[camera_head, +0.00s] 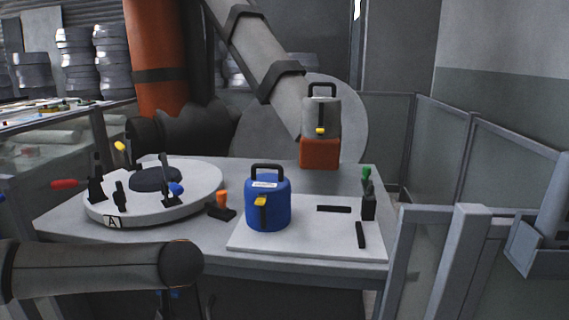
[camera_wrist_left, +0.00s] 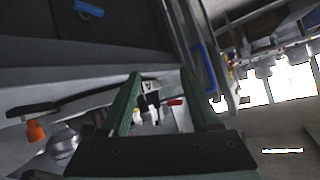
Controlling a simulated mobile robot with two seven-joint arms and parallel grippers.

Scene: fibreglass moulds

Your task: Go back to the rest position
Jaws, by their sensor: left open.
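My left arm (camera_head: 100,269) comes in from the left in the head view, in front of the table and low beside its front edge. Its gripper is hidden or out of frame there. In the left wrist view my left gripper (camera_wrist_left: 160,73) shows two green fingers spread apart with nothing held between them. The wrist view is tilted, and the fingers point past the table's edge. My right arm and right gripper do not show in either view.
The table (camera_head: 190,254) bears a round turntable (camera_head: 150,209) with clamps, a blue canister (camera_head: 268,205) on a white plate (camera_head: 310,240), and a grey and orange canister (camera_head: 320,150) at the back. Grey fence panels (camera_head: 440,140) stand at the right.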

